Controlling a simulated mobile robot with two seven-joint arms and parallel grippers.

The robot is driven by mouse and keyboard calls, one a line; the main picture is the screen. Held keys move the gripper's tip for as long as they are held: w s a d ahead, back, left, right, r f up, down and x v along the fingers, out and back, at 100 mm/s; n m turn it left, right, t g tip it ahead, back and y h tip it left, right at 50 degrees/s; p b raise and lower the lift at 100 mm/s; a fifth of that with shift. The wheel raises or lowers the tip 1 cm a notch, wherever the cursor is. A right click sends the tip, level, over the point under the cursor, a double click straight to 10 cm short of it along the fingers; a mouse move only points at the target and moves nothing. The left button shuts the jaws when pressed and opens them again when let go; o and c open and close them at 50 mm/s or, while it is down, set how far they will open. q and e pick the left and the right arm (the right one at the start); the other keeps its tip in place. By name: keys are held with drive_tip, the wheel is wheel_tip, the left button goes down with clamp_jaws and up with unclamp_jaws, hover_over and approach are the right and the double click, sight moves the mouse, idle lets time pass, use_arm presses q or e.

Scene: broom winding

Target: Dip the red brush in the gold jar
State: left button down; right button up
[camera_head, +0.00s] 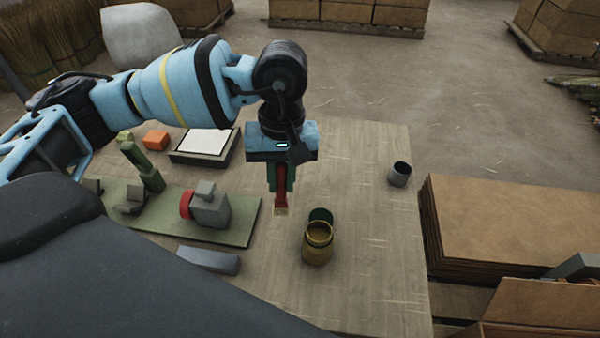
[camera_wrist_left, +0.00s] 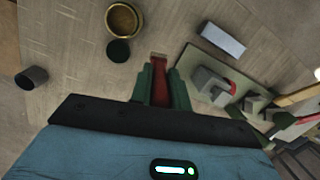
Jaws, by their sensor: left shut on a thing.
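My left gripper (camera_head: 281,188) is shut on the red brush (camera_head: 281,196) and holds it above the table, bristles (camera_head: 281,211) pointing down. The brush also shows between the green fingers in the left wrist view (camera_wrist_left: 160,85). The gold jar (camera_head: 318,250) stands upright on the table, to the right of the brush and nearer to me in the head view. Its mouth is open, and a dark green round lid (camera_head: 321,215) is beside its rim. The jar shows at the top left in the wrist view (camera_wrist_left: 123,19). The brush is apart from the jar. My right gripper is not in view.
A dark grey cup (camera_head: 400,174) stands at the table's right side. A green board (camera_head: 240,226) with a grey and red device (camera_head: 209,207) lies at left, with a grey block (camera_head: 208,261) in front. Stacked cardboard (camera_head: 500,215) is beyond the right edge.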

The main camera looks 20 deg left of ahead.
use_arm(q)
drive_tip(key=d+r+n+t+h+p, duration=0.1)
drive_tip(key=d+r+n+t, duration=0.1)
drive_tip(key=n, duration=1.4)
drive_tip(key=s+d+r+n+t+h+p, duration=0.1)
drive_tip(key=d+n+t+h+p, duration=0.1)
drive_tip(key=n, duration=1.5)
drive_tip(key=shift+d+r+n, duration=0.3)
drive_tip(key=shift+r, duration=0.1)
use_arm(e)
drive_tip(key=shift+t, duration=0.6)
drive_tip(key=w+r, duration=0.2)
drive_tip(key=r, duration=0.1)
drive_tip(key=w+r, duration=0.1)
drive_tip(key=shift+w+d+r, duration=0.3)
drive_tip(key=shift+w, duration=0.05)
use_arm(q)
drive_tip(key=shift+f, duration=0.15)
